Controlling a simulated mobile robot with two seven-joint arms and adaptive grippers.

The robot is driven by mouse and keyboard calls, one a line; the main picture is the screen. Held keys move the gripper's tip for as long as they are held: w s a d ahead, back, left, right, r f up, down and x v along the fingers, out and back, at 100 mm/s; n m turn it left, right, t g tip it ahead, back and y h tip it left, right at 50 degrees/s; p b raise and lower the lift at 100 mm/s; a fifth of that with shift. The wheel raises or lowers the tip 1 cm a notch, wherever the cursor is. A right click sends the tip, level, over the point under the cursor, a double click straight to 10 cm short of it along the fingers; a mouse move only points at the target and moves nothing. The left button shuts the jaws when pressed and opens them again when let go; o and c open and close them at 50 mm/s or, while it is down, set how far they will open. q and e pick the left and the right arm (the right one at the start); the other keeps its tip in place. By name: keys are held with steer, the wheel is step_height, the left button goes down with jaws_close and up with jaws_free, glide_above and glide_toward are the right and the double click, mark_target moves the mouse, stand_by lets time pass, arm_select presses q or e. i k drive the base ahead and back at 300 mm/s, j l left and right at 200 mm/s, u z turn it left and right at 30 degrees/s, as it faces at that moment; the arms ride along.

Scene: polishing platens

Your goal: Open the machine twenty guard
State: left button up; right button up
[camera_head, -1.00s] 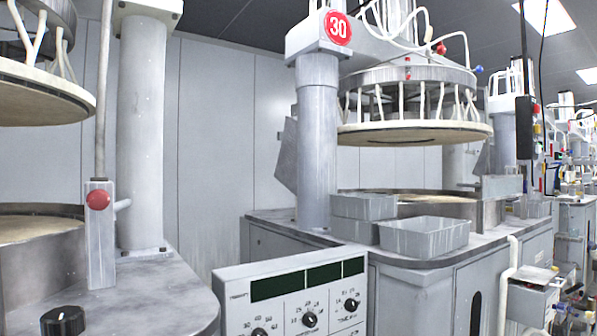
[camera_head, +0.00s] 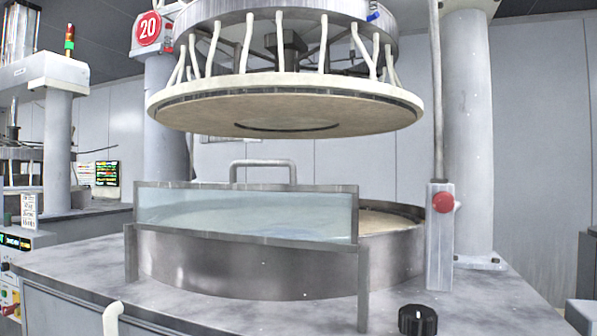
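The machine twenty guard (camera_head: 245,213) is a clear panel in a metal frame, standing across the front of the round metal basin. A grey bar handle (camera_head: 263,164) rises above the frame's top edge. The red sign with the number 20 (camera_head: 148,29) is on the column at the upper left. The basin (camera_head: 225,268) sits on the machine's grey worktop. The upper platen (camera_head: 285,106) hangs raised above the basin, with a gap between them. Neither of my grippers is in view.
A post with a red button (camera_head: 443,203) stands at the basin's right. A black knob (camera_head: 417,320) is on the worktop at the front right. A white curved pipe (camera_head: 113,318) is at the lower left. Another machine (camera_head: 58,140) stands at the far left.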

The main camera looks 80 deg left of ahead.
mark_target(293, 187)
steer(key=l+u, duration=0.15)
steer(key=u, duration=2.65)
